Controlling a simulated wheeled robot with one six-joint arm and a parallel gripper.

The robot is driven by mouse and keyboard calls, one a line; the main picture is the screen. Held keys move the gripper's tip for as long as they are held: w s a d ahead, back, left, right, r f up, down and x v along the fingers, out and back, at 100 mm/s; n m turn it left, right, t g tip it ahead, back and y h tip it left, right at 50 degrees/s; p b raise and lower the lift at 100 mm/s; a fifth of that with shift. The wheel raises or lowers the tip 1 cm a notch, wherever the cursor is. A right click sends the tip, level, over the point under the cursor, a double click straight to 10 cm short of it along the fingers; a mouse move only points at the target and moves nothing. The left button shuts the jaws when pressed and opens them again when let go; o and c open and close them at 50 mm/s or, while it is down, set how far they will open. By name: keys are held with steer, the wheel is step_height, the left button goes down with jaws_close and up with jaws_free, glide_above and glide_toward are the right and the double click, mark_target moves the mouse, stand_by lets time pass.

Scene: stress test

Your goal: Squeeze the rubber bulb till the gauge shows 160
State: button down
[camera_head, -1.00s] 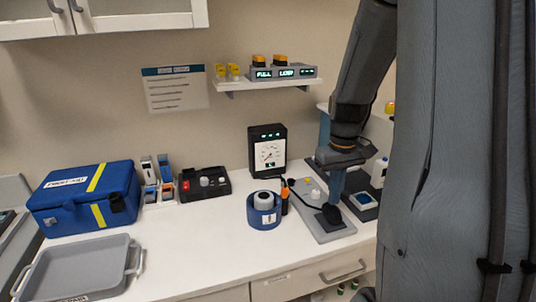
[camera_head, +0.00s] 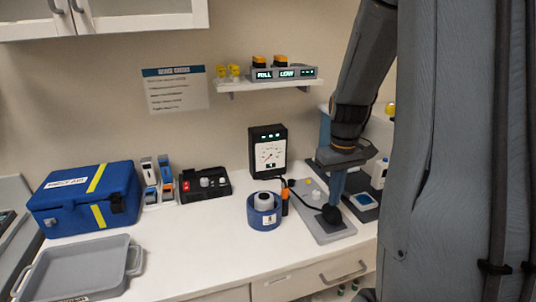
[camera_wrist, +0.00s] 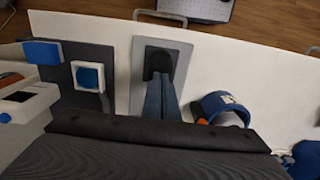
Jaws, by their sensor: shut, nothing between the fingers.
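The black rubber bulb (camera_head: 331,214) sits on a grey base plate (camera_head: 318,228) on the counter, with a dark hose running to the gauge. In the wrist view the bulb (camera_wrist: 159,62) is just beyond my fingertips. My gripper (camera_head: 335,199) points down at the bulb with its blue fingers shut and nothing between them. The fingertips (camera_wrist: 160,84) overlap the bulb's near edge in the wrist view; I cannot tell whether they touch it. The gauge (camera_head: 269,154) is a black box with a white dial behind the plate. Its needle reading is too small to read.
A blue round holder (camera_head: 262,219) with a grey-white piece in it stands left of the plate. A blue first-aid case (camera_head: 80,198) and a grey tray (camera_head: 78,268) are at the left. A dark pad (camera_head: 366,209) is at the right. The front middle counter is clear.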

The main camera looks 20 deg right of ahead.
steer(key=shift+f, duration=0.1)
steer(key=shift+f+b, duration=0.45)
steer(key=shift+f, duration=0.75)
steer(key=shift+r+p, duration=1.15)
steer(key=shift+r, duration=0.05)
steer(key=shift+f+b, duration=0.5)
steer(key=shift+f, duration=0.7)
steer(key=shift+r+p, duration=1.1)
steer(key=shift+r, duration=0.1)
steer(key=shift+f, duration=0.15)
